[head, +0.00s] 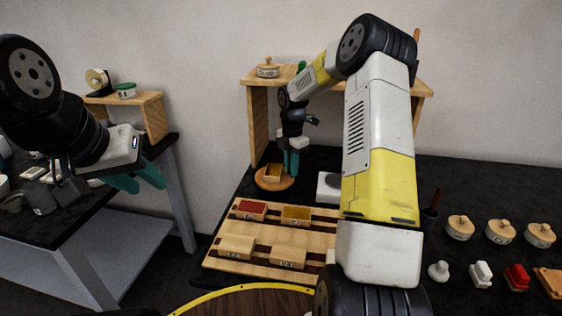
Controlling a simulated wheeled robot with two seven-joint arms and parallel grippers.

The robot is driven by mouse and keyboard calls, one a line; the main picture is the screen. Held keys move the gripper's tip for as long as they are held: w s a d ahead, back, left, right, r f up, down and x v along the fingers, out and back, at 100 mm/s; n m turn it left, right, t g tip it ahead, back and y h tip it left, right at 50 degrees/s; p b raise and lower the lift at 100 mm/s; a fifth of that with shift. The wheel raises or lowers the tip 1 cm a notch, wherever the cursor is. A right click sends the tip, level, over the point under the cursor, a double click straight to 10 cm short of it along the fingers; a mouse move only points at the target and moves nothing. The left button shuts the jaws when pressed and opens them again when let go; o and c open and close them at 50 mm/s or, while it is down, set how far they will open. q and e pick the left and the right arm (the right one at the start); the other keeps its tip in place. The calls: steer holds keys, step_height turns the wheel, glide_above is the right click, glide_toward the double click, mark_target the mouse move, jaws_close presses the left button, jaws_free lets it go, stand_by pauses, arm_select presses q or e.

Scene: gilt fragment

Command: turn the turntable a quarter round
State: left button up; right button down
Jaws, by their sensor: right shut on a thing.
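The turntable (262,185) is a small round wooden disc on the black table, behind the wooden tray. A small open wooden box (272,172) sits on it. My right gripper (291,172) points down at the turntable's right edge, beside the box. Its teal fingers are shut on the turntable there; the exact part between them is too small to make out. My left gripper (140,180) hangs at the left, over the gap near the side table, far from the turntable. Its teal fingers are apart and empty.
A wooden tray (222,264) holding several small boxes lies in front of the turntable. A wooden shelf (258,125) stands behind it. Several lidded pots (500,232) and small items stand at the right. My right arm hides the table's middle.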

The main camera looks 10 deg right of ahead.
steer(key=shift+w+r, duration=0.1)
stand_by(0.4)
steer(key=c, duration=1.4)
jaws_free()
step_height(320, 180, up, 8)
steer(key=shift+f, duration=0.15)
